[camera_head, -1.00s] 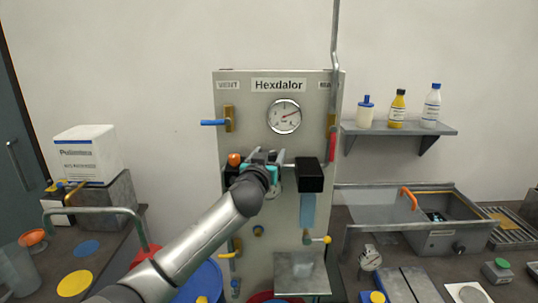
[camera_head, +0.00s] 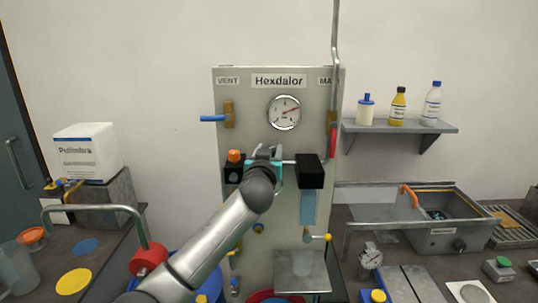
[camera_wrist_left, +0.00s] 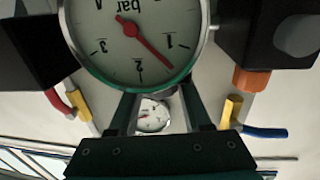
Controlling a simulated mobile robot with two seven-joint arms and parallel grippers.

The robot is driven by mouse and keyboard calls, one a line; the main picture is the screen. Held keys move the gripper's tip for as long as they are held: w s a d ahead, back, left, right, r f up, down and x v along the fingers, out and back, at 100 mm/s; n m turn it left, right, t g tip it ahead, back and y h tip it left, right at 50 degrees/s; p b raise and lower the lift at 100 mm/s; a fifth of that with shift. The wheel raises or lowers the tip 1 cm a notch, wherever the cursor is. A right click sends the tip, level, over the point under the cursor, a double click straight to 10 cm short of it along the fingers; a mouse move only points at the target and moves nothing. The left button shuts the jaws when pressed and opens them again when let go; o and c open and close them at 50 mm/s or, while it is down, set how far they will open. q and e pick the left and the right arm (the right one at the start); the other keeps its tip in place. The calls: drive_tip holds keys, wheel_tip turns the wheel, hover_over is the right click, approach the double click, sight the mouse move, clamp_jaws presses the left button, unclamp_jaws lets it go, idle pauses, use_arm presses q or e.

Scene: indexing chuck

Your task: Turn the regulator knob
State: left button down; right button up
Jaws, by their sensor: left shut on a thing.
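My left gripper (camera_head: 266,154) is at the front of the grey panel (camera_head: 300,110), between two black boxes, one on the left with an orange top (camera_head: 235,157) and one on the right (camera_head: 309,171). In the left wrist view its two dark fingers (camera_wrist_left: 155,112) reach in behind a round bar gauge (camera_wrist_left: 132,38), which appears upside down with its red needle between 1 and 2. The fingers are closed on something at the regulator. The regulator knob is hidden by the gauge and gripper, so its turn angle cannot be seen. My right gripper is not in view.
A panel gauge (camera_head: 285,112) sits above the gripper. A blue lever (camera_head: 213,118) and a red lever (camera_head: 332,143) flank it. A vertical pipe (camera_head: 335,50) runs along the right side. A shelf with bottles (camera_head: 400,127) is at right; benches stand on both sides.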

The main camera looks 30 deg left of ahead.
use_arm(q)
drive_tip(key=shift+f+n+g+y+b, duration=0.15)
drive_tip(key=shift+n+g+y+b, duration=0.85)
drive_tip(key=shift+y+b, duration=0.6)
drive_tip(key=shift+n+y+b, duration=0.4)
drive_tip(key=shift+b, duration=0.05)
drive_tip(key=shift+r, duration=0.2)
drive_tip(key=shift+c, duration=1.7)
unclamp_jaws()
drive_tip(key=shift+s+d+f, duration=0.1)
drive_tip(key=shift+s+d, duration=0.2)
drive_tip(key=shift+s, duration=0.05)
drive_tip(key=b+v, duration=0.2)
drive_tip(key=v, duration=1.2)
drive_tip(key=shift+d+r+b, duration=0.15)
drive_tip(key=shift+r+b, duration=0.1)
drive_tip(key=shift+b, duration=0.05)
